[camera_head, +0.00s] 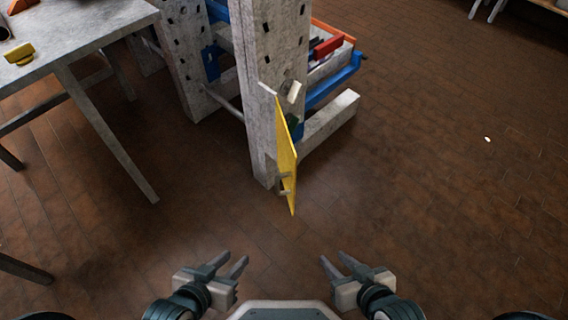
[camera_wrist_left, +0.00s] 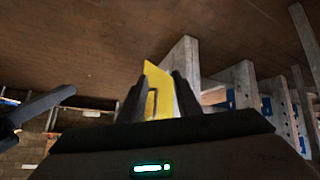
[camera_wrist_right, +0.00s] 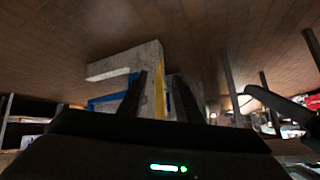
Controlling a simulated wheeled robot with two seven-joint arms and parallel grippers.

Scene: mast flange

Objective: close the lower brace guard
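The yellow guard panel (camera_head: 286,150) stands swung out from the grey mast post (camera_head: 272,75), seen nearly edge-on. Its small grey handle (camera_head: 284,184) sits low on the panel. The panel also shows in the left wrist view (camera_wrist_left: 158,80) between my fingers, and as a thin yellow strip in the right wrist view (camera_wrist_right: 159,88). My left gripper (camera_head: 237,257) is open and empty, below and left of the panel. My right gripper (camera_head: 332,257) is open and empty, below and right of it. Both are apart from the panel.
A grey table (camera_head: 75,45) with a yellow part (camera_head: 18,54) on it stands at the left. Behind the post are a second grey post (camera_head: 185,60) and blue and red parts. A grey foot beam (camera_head: 330,118) juts right. The brown floor around the panel is clear.

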